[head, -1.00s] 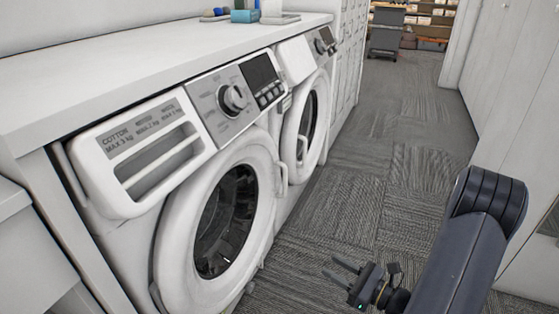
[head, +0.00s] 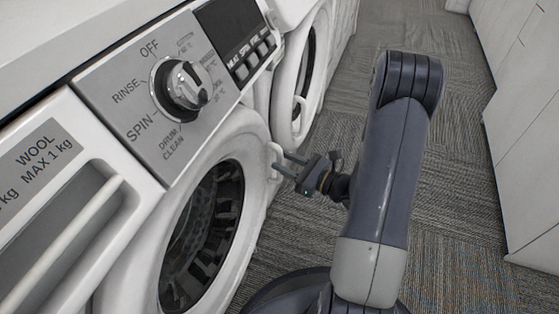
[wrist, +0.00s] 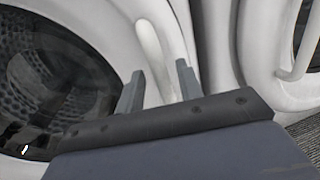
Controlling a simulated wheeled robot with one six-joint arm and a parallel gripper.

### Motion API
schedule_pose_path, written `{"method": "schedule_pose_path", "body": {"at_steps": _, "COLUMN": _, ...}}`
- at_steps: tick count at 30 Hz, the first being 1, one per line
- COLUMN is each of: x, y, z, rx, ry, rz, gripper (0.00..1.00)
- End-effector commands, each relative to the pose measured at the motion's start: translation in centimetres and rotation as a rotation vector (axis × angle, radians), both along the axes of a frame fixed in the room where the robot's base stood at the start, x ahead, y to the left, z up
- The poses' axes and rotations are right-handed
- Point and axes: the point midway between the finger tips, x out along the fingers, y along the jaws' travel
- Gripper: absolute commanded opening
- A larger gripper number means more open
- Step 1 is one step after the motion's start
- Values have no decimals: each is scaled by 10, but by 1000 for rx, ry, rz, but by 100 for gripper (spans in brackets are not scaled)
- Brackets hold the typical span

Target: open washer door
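The near washer's round white door (head: 254,215) with a dark glass window (head: 203,235) is shut. Its white handle (head: 276,160) sits on the door's right rim and also shows in the wrist view (wrist: 152,45). My gripper (head: 282,163) is at the handle, its two fingers pointing left toward it. In the wrist view my gripper (wrist: 158,85) has its fingers apart, with the handle's lower end between and just beyond them. I cannot tell whether a finger touches it.
A second washer (head: 305,70) stands behind the first, its door shut. The washer's control panel with a dial (head: 180,85) and a drawer (head: 60,215) are at the left. White cabinets (head: 525,120) line the right. The grey carpet (head: 455,190) between is clear.

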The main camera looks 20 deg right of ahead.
Motion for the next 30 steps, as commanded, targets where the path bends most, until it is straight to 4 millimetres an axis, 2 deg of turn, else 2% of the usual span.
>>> {"method": "schedule_pose_path", "body": {"at_steps": 6, "x": 14, "y": 13, "z": -1, "rx": -1, "ry": 0, "rz": 1, "gripper": 35}}
{"method": "schedule_pose_path", "body": {"at_steps": 17, "x": 17, "y": 15, "z": 0, "rx": 0, "ry": 0, "rz": -1, "gripper": 35}}
{"method": "schedule_pose_path", "body": {"at_steps": 30, "x": 17, "y": 15, "z": 0, "rx": 0, "ry": 0, "rz": -1, "gripper": 0}}
